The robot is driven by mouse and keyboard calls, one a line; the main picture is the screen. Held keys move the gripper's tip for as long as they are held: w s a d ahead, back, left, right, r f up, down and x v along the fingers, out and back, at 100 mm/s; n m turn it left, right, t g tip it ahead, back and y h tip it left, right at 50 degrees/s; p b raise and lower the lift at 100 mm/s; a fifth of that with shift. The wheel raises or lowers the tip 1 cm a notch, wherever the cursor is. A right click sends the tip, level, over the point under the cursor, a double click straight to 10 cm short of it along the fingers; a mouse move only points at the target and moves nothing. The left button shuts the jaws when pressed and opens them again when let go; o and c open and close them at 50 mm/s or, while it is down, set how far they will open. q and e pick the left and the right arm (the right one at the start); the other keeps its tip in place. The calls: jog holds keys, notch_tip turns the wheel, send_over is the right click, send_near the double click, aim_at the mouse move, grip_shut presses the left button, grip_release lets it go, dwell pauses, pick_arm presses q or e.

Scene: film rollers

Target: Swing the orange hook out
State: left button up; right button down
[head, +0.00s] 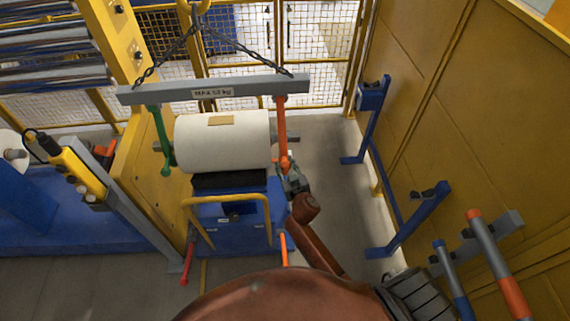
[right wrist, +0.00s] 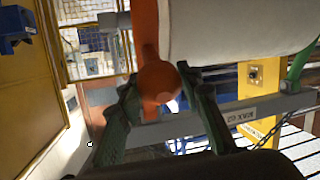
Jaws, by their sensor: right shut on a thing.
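The orange hook (head: 282,128) hangs nearly upright from the right end of the grey lifting beam (head: 240,88), close beside the right end of the white film roll (head: 225,140). My right gripper (head: 290,172) is at the hook's lower end and shut on it. In the right wrist view, the hook's round orange end (right wrist: 158,82) sits between the fingers of the right gripper (right wrist: 160,95), and the roll (right wrist: 235,30) is just right of the hook. The green hook (head: 160,138) hangs at the roll's left end. My left gripper is not in view.
The roll sits over a black cradle on a blue cart (head: 240,225) with a yellow rail. Chains hold the beam from above.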

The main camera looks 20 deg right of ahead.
jog(key=shift+w+r, duration=0.1)
jog(key=shift+r, duration=0.25)
jog(key=c, duration=1.8)
grip_release()
jog(key=o, duration=0.3)
jog(key=shift+o, duration=0.7)
jog(key=shift+f, duration=0.1)
jog(key=shift+s, duration=0.2)
jog(key=shift+s, duration=0.25)
jog(key=v, duration=1.1)
jog(key=shift+s, duration=0.15)
